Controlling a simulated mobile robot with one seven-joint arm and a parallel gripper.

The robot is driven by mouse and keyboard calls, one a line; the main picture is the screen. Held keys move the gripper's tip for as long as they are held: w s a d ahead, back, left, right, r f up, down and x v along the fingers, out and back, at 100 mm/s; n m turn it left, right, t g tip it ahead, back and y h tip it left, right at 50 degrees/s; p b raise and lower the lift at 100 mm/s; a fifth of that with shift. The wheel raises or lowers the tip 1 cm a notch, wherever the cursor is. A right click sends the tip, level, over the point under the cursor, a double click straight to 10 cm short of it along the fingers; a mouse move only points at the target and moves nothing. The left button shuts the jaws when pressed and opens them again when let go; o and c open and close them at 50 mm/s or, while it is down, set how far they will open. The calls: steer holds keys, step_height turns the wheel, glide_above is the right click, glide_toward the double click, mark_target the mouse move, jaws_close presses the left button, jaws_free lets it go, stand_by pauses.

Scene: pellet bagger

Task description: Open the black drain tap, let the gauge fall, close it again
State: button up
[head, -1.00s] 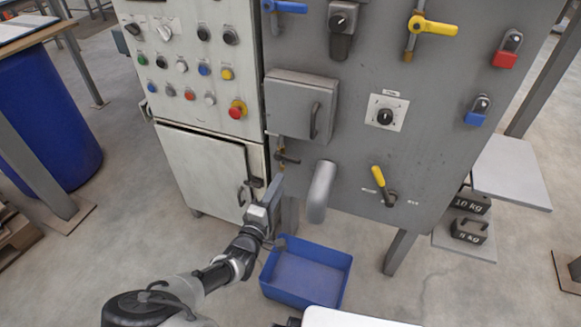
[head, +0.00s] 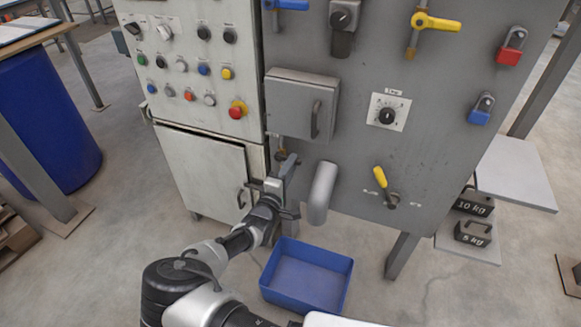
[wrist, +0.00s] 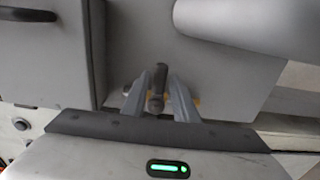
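The black drain tap, on a small brass valve (head: 280,154), is on the machine front below the grey box and is mostly hidden by my gripper (head: 287,166) in the head view. In the wrist view its black handle (wrist: 160,76) stands between the two fingers of my gripper (wrist: 158,88). The fingers are open, one on each side of the handle, with slim gaps showing. I cannot make out a gauge with a readable level in either view.
A blue tray (head: 308,277) lies on the floor below. A grey spout (head: 322,192) hangs just right of my gripper. A yellow lever (head: 381,178) is further right. The grey box (head: 301,104) juts out above, and a white cabinet (head: 205,170) stands left.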

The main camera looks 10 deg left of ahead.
jaws_close()
steer(key=shift+r, duration=0.1)
